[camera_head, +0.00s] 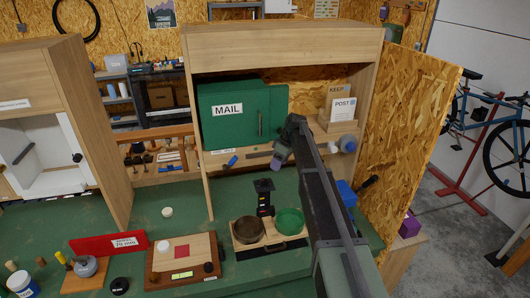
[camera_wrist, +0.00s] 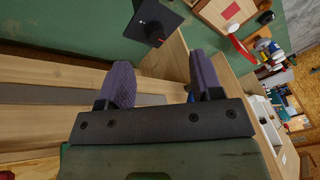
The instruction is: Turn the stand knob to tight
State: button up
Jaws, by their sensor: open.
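A black stand (camera_head: 264,196) is upright on the green bench top, behind the two bowls. In the wrist view the stand (camera_wrist: 150,20) is at the top, seen at an angle, with a small red spot on its dark upper part. I cannot make out the knob or its setting clearly. My gripper (camera_head: 279,158), with purple finger pads, is above and slightly right of the stand, in front of the mail cabinet. In the wrist view my gripper (camera_wrist: 161,65) is open, with nothing between its fingers, and apart from the stand.
A brown bowl (camera_head: 248,230) and a green bowl (camera_head: 289,221) sit in front of the stand. A wooden box (camera_head: 157,264) with dials stands left of them. The green mail box (camera_head: 225,125) is on the shelf behind.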

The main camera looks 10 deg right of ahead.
aim_at(264, 180)
jog(key=w+a+f+n+b, duration=0.1)
jog(key=f+n+b, duration=0.1)
jog(key=f+b, duration=0.1)
jog(key=w+a+f+n+b, duration=0.1)
jog(key=a+f+n+b, duration=0.1)
jog(key=f+b, duration=0.1)
jog(key=w+a+f+n+b, duration=0.1)
jog(key=a+f+n+b, duration=0.1)
jog(key=f+b, duration=0.2)
jog(key=shift+f+y+b, duration=0.1)
jog(key=shift+y+b, duration=0.3)
jog(key=shift+b, duration=0.15)
jog(key=shift+a+f, duration=0.15)
jog(key=shift+f, duration=0.05)
jog(key=shift+r, duration=0.2)
jog(key=shift+c, duration=0.2)
jog(key=c, duration=0.9)
